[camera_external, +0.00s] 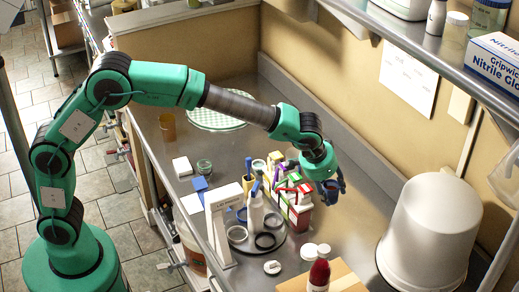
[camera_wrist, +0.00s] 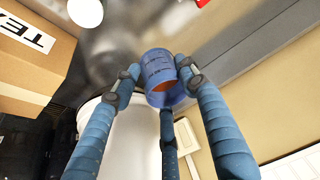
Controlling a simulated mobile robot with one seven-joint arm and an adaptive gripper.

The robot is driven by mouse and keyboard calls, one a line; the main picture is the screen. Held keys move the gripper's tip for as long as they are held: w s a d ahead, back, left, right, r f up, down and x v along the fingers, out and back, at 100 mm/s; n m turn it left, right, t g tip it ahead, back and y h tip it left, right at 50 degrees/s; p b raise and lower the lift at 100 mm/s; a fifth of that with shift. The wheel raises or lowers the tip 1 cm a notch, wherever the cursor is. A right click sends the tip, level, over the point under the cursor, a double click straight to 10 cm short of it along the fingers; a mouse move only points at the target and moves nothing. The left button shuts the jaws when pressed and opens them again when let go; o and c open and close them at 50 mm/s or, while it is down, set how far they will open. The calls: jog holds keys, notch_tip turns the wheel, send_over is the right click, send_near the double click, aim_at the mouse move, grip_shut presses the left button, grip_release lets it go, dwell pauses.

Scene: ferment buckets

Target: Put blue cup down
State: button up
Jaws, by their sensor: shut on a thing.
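The blue cup (camera_wrist: 158,72) is small and see-through, with something orange visible at its opening. My gripper (camera_wrist: 161,80) is shut on it, with the fingertips on either side of the cup's wall. In the external view the cup (camera_external: 331,193) is dark blue and hangs from my gripper (camera_external: 330,185) at the end of the green arm. It appears to be above the steel counter (camera_external: 355,215), to the right of the cluster of bottles and cartons. I cannot tell exactly how high it is. The cup looks tilted in the wrist view.
A large upturned white bucket (camera_external: 430,235) stands at the right. Several bottles, cartons and rings crowd a round tray (camera_external: 284,236) left of my gripper. A shelf (camera_external: 455,55) overhangs the back right.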

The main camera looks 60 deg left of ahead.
jog(key=s+a+n+y+p, duration=0.1)
jog(key=s+a+n+p, duration=0.2)
jog(key=a, duration=2.4)
jog(key=s+a+n+y+p, duration=0.1)
jog(key=s+a+p, duration=0.3)
jog(key=a, duration=2.2)
notch_tip(320, 180, down, 17)
jog(key=s+b, duration=0.1)
jog(key=shift+g, duration=0.3)
jog(key=shift+f, duration=0.1)
jog(key=w+a, duration=0.1)
jog(key=w, duration=0.4)
jog(key=w+a+f, duration=0.1)
jog(key=w+a, duration=0.1)
jog(key=w, duration=0.3)
jog(key=w+a+b, duration=0.1)
jog(key=w+a, duration=0.1)
jog(key=w, duration=0.3)
jog(key=shift+a+f, duration=0.15)
jog(key=shift+f, duration=0.05)
jog(key=shift+f, duration=0.1)
jog(key=shift+f, duration=1.7)
jog(key=shift+f+b, duration=0.15)
jog(key=shift+b, duration=0.15)
